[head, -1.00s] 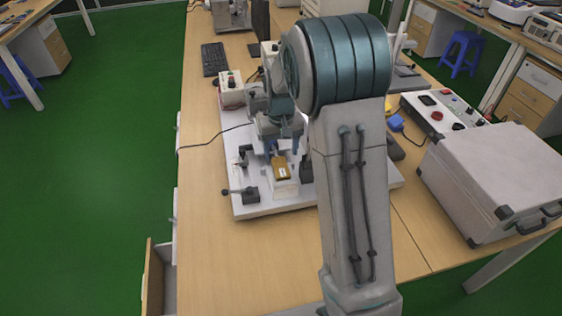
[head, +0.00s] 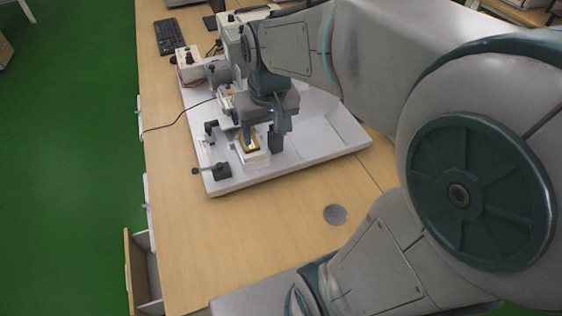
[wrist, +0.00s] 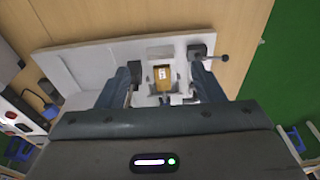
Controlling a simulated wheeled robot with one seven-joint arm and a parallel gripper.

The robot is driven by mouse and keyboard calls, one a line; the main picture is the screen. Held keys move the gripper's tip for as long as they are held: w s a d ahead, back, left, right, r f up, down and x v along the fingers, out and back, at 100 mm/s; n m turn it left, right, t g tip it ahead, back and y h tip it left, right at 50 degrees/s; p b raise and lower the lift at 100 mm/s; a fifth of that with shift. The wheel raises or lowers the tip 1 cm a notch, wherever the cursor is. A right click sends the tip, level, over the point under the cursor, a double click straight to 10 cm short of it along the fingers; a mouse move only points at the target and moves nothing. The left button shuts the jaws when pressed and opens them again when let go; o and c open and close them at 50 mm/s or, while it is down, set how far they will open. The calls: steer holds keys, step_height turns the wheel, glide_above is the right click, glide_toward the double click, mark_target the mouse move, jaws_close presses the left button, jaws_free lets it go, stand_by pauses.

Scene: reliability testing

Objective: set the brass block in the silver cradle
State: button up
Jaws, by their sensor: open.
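The brass block (head: 248,142), with a white label on top, sits in a pale, silvery-white holder (head: 257,160) on the fixture plate; this looks like the silver cradle. In the wrist view the block (wrist: 162,74) shows in the pale holder (wrist: 161,53), centred between my fingers. My gripper (head: 265,131) points down just above the block. Its fingers stand apart on either side of it in the wrist view (wrist: 165,70), with clear gaps. Nothing is held. How deeply the block is seated cannot be told.
The white base plate (head: 312,150) carries dark clamps, one with a lever (head: 220,171) left of the holder. A control box (head: 187,62) and keyboard (head: 170,37) stand behind. A cable runs off to the left. The wooden table (head: 255,225) is clear in front.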

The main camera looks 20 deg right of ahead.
steer(key=s+f+t, duration=0.1)
steer(key=s, duration=0.8)
steer(key=shift+f, duration=0.2)
